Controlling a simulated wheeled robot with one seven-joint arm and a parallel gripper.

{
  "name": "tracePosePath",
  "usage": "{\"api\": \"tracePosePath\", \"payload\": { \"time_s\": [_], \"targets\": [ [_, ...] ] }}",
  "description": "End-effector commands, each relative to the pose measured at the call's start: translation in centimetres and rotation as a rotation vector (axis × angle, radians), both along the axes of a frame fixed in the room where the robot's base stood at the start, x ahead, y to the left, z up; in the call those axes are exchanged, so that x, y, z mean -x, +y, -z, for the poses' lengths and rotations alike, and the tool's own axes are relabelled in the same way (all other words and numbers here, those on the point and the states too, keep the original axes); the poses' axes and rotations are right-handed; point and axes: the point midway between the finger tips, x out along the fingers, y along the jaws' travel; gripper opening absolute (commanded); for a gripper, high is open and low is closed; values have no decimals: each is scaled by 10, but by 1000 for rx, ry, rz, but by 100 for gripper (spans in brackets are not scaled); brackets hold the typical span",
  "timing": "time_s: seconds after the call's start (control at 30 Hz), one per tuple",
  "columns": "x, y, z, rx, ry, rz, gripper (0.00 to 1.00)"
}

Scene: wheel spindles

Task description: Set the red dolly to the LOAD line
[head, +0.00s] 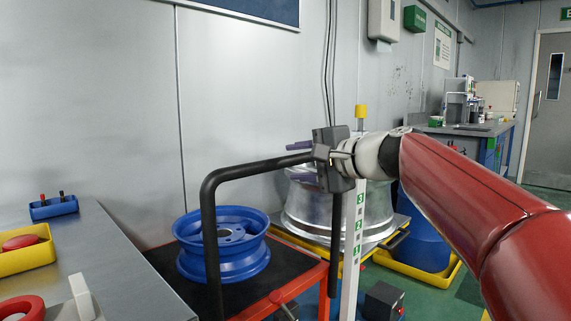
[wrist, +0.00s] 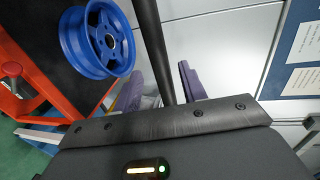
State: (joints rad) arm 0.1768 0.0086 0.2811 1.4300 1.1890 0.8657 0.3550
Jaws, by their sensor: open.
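The red dolly (head: 312,284) has a black deck and a tall black handle (head: 208,215); it carries a blue wheel (head: 222,265). In the wrist view the dolly's red frame (wrist: 30,42) and the blue wheel (wrist: 75,45) are at upper left. My gripper (head: 292,160) is at the handle's top bar, near its right bend. Its purple fingers are open, one on each side of the bar; in the wrist view the bar runs between the fingers (wrist: 161,85). I cannot tell whether they touch it. I cannot make out a LOAD line.
A white numbered post (head: 352,245) with a yellow cap stands just right of the handle. Behind it a silver wheel (head: 300,212) sits on a yellow-edged stand. Green floor shows at right.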

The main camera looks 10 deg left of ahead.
Motion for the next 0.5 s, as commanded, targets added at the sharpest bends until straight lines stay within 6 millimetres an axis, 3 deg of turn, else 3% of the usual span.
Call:
{"api": "tracePosePath", "payload": {
  "time_s": [0.2,0.5],
  "targets": [
    [-20,26,6,1,2,-2,42],
    [-27,35,9,2,-1,1,42]
  ]
}}
